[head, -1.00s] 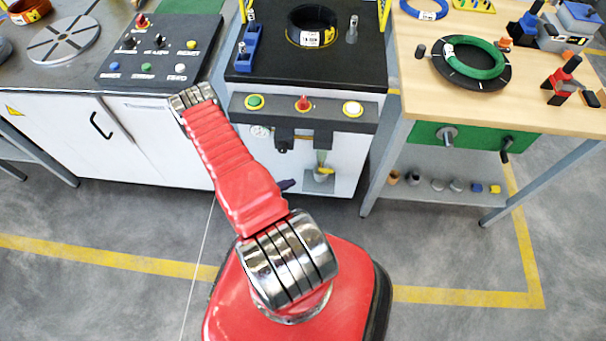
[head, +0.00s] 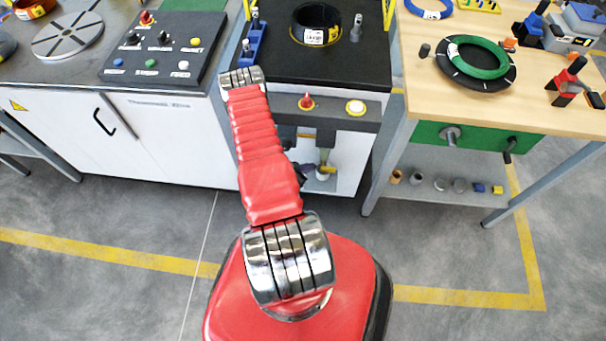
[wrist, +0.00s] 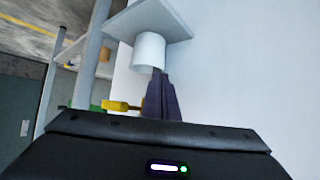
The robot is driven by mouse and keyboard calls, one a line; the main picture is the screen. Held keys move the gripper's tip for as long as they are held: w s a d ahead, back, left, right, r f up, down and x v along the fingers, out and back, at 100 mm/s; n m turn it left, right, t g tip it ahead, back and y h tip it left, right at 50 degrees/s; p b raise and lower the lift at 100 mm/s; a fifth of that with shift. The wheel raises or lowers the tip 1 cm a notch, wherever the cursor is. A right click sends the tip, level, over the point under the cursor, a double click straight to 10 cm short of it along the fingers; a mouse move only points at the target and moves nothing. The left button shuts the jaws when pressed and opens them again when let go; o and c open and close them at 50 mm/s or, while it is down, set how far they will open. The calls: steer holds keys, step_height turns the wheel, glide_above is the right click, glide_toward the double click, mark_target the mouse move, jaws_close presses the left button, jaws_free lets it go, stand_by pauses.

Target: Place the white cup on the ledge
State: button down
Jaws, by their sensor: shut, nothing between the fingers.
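The white cup (wrist: 149,51) stands on the small grey ledge (wrist: 172,24), which sticks out from the white cabinet front. The wrist view is upside down, so the cup seems to hang under the ledge there. In the head view the cup (head: 322,176) and ledge (head: 318,187) are small and partly hidden by my arm. My gripper (wrist: 160,78) has dark purple fingers, shut and empty, with their tips close to the cup's rim. I cannot tell whether they touch it. In the head view my gripper (head: 303,170) is mostly hidden behind my arm.
A yellow-handled part (wrist: 121,105) is close beside the fingers and above the cup. A control bar with a red button (head: 306,102) is above the ledge. A wooden workbench (head: 560,118) with a grey lower shelf is to the right; a table leg (head: 388,166) stands near the ledge.

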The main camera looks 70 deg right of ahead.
steer(key=shift+x, duration=1)
steer(key=shift+s+f, duration=0.1)
steer(key=shift+f, duration=0.3)
steer(key=shift+a, duration=0.65)
steer(key=shift+r, duration=0.6)
steer(key=shift+w+d+r, duration=0.15)
steer(key=shift+w, duration=0.05)
